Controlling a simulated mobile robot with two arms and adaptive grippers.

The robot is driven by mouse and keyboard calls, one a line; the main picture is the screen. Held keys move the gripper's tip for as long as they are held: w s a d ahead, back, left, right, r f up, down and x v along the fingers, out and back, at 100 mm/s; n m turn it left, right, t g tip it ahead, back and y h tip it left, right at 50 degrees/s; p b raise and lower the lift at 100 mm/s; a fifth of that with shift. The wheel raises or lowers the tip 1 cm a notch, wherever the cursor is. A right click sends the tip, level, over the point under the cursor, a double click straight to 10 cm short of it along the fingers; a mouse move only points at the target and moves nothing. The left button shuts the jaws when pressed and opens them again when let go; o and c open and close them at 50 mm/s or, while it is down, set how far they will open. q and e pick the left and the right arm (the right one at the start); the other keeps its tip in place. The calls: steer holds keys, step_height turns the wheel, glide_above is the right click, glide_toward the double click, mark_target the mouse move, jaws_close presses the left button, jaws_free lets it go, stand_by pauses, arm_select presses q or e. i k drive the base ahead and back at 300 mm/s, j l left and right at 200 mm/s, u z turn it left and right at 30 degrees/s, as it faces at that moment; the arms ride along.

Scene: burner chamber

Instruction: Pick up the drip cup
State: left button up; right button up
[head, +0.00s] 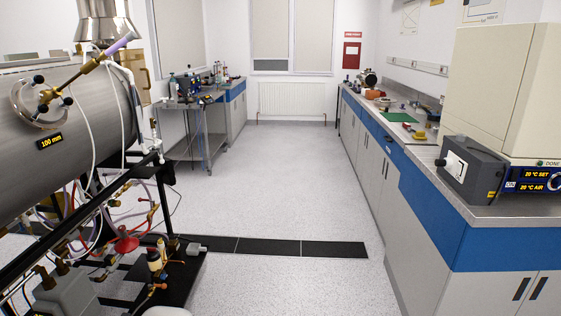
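I cannot pick out the drip cup for certain in the head view. Small items stand on the right counter (425,160), among them a green mat (401,117) and a small yellow object (418,134) close to it. They are too small to tell whether one is a cup. A red funnel-shaped piece (125,242) sits low among the tubing under the steel chamber at the left. Neither of my grippers shows in this view.
The large steel chamber (60,130) on its black frame fills the left. A cream oven (530,90) and a grey box (468,170) occupy the near counter. A metal cart (207,127) stands farther back. The speckled floor (270,190) between is clear, crossed by a black strip (270,246).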

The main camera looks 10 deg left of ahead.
mark_target(193, 248)
steer(key=i+l+u, duration=0.1)
steer(key=i+u, duration=0.35)
steer(key=i, duration=0.15)
steer(key=i+l+u, duration=0.4)
steer(key=i, duration=0.15)
steer(key=i+l+u, duration=0.45)
steer(key=i+j, duration=0.05)
